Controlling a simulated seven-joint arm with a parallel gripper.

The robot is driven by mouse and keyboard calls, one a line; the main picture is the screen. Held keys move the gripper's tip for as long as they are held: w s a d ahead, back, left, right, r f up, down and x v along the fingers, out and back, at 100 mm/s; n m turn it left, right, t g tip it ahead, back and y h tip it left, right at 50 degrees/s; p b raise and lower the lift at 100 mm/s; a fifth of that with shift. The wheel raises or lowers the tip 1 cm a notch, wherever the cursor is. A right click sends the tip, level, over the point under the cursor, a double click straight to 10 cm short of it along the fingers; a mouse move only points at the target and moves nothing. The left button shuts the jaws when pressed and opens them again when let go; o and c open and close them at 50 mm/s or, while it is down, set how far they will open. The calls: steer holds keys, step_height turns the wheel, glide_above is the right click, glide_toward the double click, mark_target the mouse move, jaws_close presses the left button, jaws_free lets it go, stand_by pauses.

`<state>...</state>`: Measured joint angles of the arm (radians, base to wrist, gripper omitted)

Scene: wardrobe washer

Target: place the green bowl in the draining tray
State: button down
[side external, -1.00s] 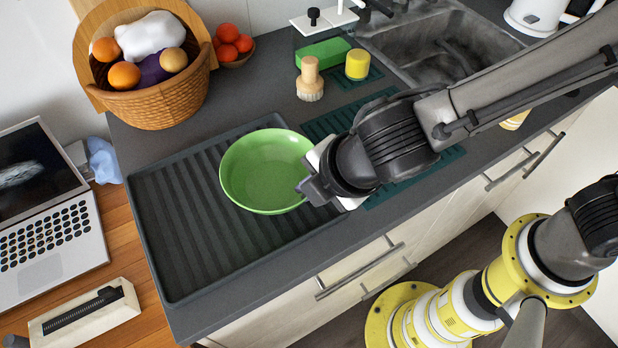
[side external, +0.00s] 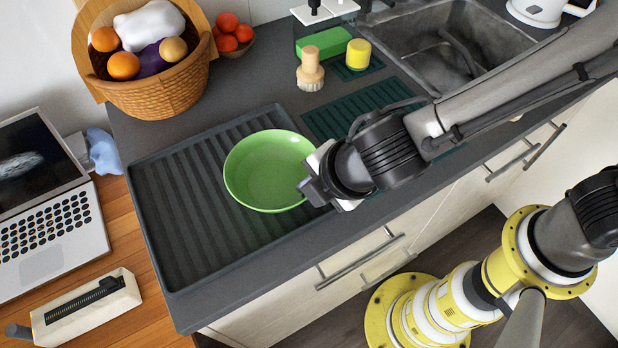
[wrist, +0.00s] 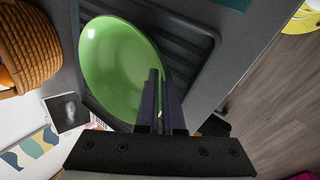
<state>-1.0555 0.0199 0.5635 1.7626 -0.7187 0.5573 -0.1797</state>
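The green bowl (side external: 268,172) is upright over the right part of the dark ribbed draining tray (side external: 185,225). I cannot tell whether its base touches the tray. My gripper (side external: 312,192) is at the bowl's right rim. In the wrist view the green bowl (wrist: 118,65) lies just beyond my gripper (wrist: 160,85), whose two fingers are close together at the rim, with a thin part of the wall apparently between them. The draining tray (wrist: 196,45) shows behind the bowl in that view.
A wicker basket (side external: 160,90) of fruit stands behind the tray. A brush (side external: 310,70), a green sponge (side external: 323,43) and a yellow cylinder (side external: 358,54) stand near the sink (side external: 450,55). A laptop (side external: 45,215) is at the left. The tray's left part is empty.

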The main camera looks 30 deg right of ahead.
steer(key=shift+f, duration=0.4)
stand_by(0.4)
steer(key=c, duration=1)
jaws_free()
steer(key=shift+o, duration=0.3)
steer(key=shift+o, duration=1.4)
steer(key=shift+r, duration=0.1)
steer(key=shift+r, duration=4.9)
